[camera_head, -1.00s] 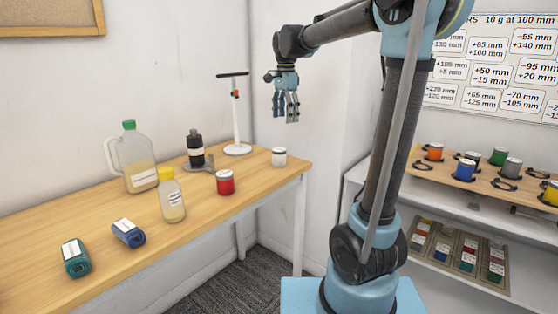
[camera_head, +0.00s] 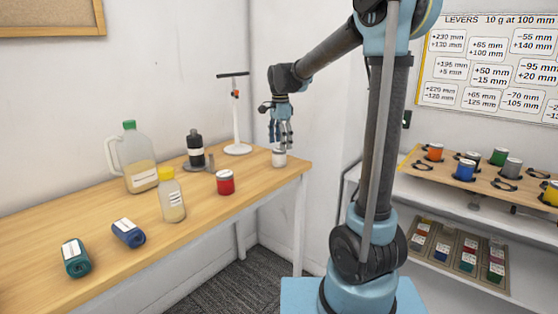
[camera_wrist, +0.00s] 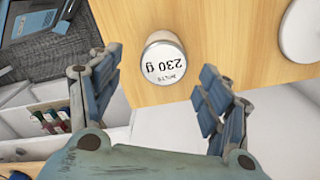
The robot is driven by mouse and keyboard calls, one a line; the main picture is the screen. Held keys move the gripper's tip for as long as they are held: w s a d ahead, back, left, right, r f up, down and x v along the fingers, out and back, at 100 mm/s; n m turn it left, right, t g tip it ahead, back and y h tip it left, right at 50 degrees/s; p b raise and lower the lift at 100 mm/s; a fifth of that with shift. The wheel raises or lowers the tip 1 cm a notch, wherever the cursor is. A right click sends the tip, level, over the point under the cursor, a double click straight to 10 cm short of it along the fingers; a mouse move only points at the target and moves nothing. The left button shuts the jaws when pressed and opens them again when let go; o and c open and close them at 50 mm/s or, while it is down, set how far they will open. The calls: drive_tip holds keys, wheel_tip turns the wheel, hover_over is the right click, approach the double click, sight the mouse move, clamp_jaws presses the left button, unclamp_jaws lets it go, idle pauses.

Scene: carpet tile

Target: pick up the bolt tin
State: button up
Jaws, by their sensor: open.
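The bolt tin (camera_head: 279,158) is a small white cylinder standing upright near the right end of the wooden table. Nothing is held.
A red tin (camera_head: 225,182) stands to the left of the bolt tin. A white stand (camera_head: 237,125) with a round base is behind. Bottles, a jug (camera_head: 138,165) and two lying containers occupy the rest of the table (camera_head: 235,222). The table's right edge is close to the tin.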

sight(279, 154)
drive_tip(key=shift+w+a+f, duration=0.1)
drive_tip(key=shift+f, duration=1.4)
drive_tip(key=shift+w+a+f, duration=0.1)
drive_tip(key=shift+f, duration=1.35)
drive_tip(key=c, duration=1.3)
